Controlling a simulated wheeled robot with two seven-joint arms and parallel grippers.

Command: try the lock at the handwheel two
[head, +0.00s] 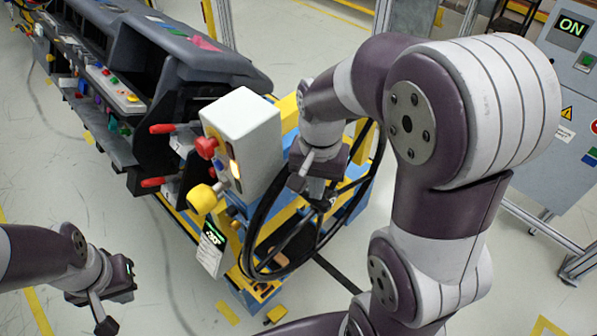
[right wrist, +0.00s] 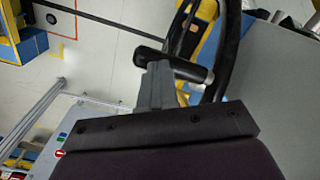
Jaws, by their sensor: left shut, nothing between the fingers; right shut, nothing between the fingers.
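A large black handwheel rim (head: 247,245) stands beside the white control box, on the blue and yellow stand. No number shows on it, and its lock is not clearly visible. My right gripper (head: 317,192) is at the upper part of the rim, shut and empty. In the right wrist view its shut fingers (right wrist: 157,82) point at a short black cylindrical handle (right wrist: 190,67). The handle lies across the fingertips, close to them; I cannot tell whether they touch. A yellow part (right wrist: 201,38) is behind it. My left gripper (head: 122,283) is shut and empty at the lower left, away from the wheel.
A dark dashboard (head: 165,55) with red-handled clamps is at the upper left. A grey cabinet (head: 571,70) reading ON stands at the right.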

